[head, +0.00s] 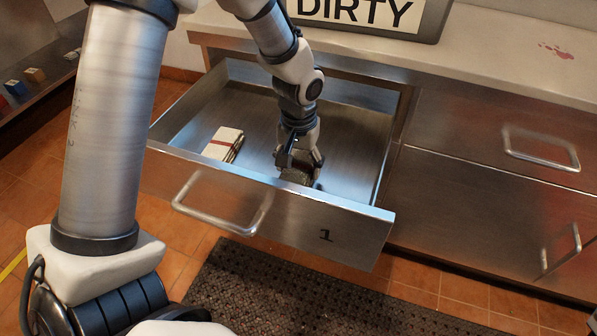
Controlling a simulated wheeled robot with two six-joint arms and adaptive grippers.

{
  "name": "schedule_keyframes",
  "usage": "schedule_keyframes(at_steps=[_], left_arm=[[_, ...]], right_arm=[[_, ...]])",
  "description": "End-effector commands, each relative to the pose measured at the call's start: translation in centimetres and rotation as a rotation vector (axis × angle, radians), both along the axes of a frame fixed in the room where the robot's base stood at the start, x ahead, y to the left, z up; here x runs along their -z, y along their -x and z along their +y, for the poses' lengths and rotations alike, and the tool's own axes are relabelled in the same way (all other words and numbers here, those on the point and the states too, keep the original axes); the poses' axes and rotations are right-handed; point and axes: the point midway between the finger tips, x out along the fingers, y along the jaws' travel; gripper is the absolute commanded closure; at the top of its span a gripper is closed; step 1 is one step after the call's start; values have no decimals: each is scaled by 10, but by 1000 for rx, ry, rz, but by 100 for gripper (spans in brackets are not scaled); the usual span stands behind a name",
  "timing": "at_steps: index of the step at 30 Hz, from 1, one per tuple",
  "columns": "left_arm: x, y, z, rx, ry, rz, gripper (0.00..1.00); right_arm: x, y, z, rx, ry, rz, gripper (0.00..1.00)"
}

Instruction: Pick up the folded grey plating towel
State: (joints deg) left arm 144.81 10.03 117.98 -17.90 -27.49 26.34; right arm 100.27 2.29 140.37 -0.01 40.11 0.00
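The open steel drawer (346,152) holds a dark grey folded bundle, which looks like the grey towel (297,177), close behind its front panel. My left gripper (302,165) reaches down into the drawer from above. Its fingers are spread apart at the towel's upper part and hide some of it. I cannot tell whether they press on the cloth or only stand around it. The towel appears low in the drawer, and its underside is hidden by the front panel. My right gripper is not in view.
A folded white cloth with a red stripe (223,144) lies in the drawer, left of the grey towel. The drawer front with its handle (222,208) sticks out over a dark floor mat (290,290). A "DIRTY" sign (360,14) stands on the counter above.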

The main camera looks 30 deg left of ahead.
Motion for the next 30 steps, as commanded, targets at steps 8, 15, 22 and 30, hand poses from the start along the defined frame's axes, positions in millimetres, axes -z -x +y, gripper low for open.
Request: schedule_keyframes(at_steps=[8,15,22,30], left_arm=[[0,1,0,-1,1,2,65],[-45,-1,0,-1,0,-4,65],[-93,0,0,0,-1,-2,65],[-100,0,0,-1,-1,1,65]], right_arm=[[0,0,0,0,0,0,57],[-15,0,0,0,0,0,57],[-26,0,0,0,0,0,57],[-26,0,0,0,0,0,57]])
